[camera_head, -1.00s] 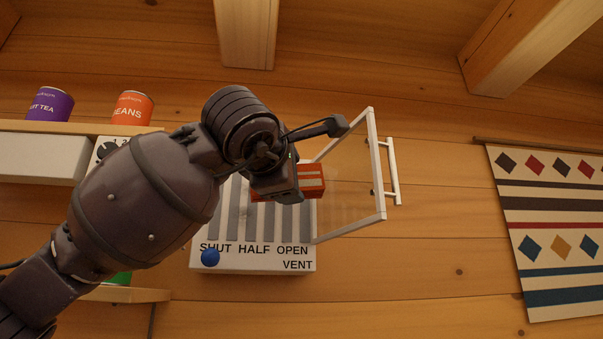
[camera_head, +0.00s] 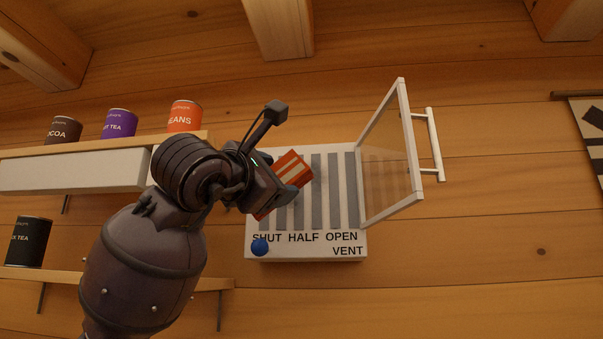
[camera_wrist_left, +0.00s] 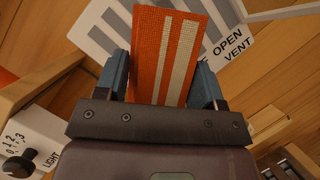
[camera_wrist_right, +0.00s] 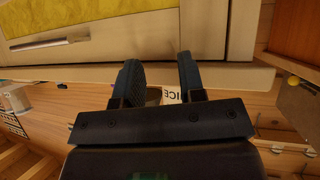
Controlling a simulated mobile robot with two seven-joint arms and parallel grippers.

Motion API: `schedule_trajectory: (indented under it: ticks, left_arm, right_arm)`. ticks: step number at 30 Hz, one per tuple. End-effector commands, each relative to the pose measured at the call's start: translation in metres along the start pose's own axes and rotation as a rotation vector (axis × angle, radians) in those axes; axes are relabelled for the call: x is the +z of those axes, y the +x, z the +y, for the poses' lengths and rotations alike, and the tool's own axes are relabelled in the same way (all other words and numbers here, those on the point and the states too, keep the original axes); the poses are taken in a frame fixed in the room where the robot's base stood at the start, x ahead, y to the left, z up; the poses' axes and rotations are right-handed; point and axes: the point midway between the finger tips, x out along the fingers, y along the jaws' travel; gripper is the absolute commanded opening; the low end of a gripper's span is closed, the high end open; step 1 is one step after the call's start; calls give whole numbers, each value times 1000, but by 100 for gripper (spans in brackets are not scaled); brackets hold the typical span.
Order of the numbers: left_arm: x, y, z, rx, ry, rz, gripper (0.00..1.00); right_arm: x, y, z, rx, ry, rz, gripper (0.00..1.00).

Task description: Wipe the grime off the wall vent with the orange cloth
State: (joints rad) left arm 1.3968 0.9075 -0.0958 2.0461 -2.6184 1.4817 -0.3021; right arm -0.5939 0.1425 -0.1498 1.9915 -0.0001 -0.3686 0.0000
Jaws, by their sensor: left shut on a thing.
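The wall vent (camera_head: 325,252) is a white box with grey vertical slats and the words SHUT, HALF, OPEN. Its blue knob (camera_head: 260,246) is under SHUT. Its clear framed cover (camera_head: 390,150) stands swung open to the right. My left gripper (camera_head: 281,192) is shut on the orange cloth (camera_head: 291,166), which has pale stripes. The cloth is tilted in front of the left slats; I cannot tell whether it touches them. The left wrist view shows the cloth (camera_wrist_left: 148,50) between both fingers. No grime stands out on the visible slats. My right gripper (camera_wrist_right: 160,75) is open and empty.
Left of the vent, a shelf (camera_head: 30,157) holds cocoa, tea and beans tins. A lower shelf (camera_head: 215,283) and a black tin (camera_head: 28,242) are below. A handle (camera_head: 434,145) sticks out from the cover. A patterned hanging (camera_head: 588,120) is far right.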

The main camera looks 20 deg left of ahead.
Motion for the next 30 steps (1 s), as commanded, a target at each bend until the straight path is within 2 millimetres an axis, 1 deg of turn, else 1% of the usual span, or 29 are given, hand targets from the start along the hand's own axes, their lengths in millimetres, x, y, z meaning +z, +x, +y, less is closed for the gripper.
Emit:
schedule_trajectory:
  ticks: [1,5,10,16,24,30]
  left_arm:
    - [-4,-2,2,9,-11,1,25]
    - [-10,-7,6,25,-31,2,25]
    - [-14,-5,8,30,-38,2,25]
    - [-20,10,8,27,-40,3,25]
    - [-30,32,9,28,-39,2,25]
    - [-35,43,9,28,-39,2,25]
  right_arm:
    - [0,0,0,0,0,0,37]
    - [0,-1,0,0,0,-1,37]
    - [1,-3,0,1,1,-7,37]
    - [1,-9,1,3,2,-15,37]
    - [-7,-13,2,2,3,-14,37]
    - [-9,-14,2,2,2,-17,37]
